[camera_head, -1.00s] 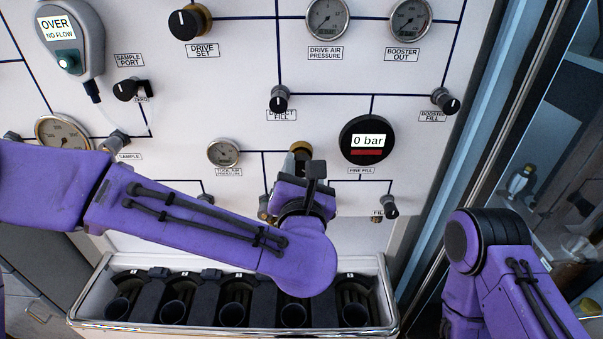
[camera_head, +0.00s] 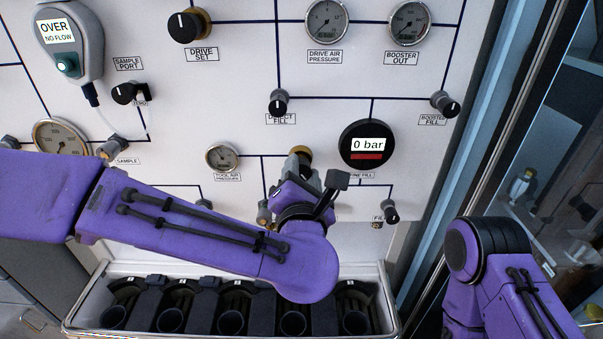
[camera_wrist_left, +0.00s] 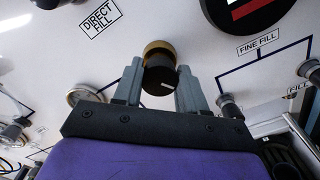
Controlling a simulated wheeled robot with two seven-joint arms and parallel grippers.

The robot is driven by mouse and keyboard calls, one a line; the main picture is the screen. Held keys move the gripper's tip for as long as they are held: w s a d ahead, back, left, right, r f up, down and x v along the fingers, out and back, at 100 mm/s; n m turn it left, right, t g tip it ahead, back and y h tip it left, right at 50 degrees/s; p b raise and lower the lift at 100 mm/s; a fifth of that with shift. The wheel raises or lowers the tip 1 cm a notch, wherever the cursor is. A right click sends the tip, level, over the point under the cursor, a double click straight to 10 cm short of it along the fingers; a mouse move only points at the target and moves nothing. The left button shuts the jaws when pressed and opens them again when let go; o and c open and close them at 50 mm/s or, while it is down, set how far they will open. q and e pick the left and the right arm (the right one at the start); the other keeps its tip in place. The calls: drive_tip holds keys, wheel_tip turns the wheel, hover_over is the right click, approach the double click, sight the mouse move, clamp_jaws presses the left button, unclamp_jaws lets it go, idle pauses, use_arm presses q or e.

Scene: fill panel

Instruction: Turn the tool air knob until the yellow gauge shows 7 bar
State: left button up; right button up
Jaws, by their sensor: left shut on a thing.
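The tool air knob (camera_wrist_left: 160,78) is black with a white mark and a brass collar. In the left wrist view it sits between the two grey fingers of my left gripper (camera_wrist_left: 159,88), which is shut on it. In the head view the brass part of the knob shows just above my left gripper (camera_head: 304,180), and the wrist hides the rest. The tool air pressure gauge (camera_head: 222,157) is small and round, left of the knob. Its needle is too small to read, and no yellow is clear on it. My right gripper is out of view.
A black digital gauge (camera_head: 368,145) reading 0 bar is right of the knob. The fine fill valve (camera_head: 390,210) and direct fill valve (camera_head: 279,101) are nearby. A rack (camera_head: 90,310) with several dark cups stands below my left arm.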

use_arm(q)
drive_tip(key=shift+r, duration=0.1)
drive_tip(key=o, duration=1)
drive_tip(key=shift+o, duration=0.2)
drive_tip(key=shift+s, duration=0.1)
drive_tip(key=s+b, duration=0.3)
drive_tip(key=s, duration=0.7)
drive_tip(key=shift+s+b, duration=0.25)
drive_tip(key=shift+b, duration=0.1)
idle(0.5)
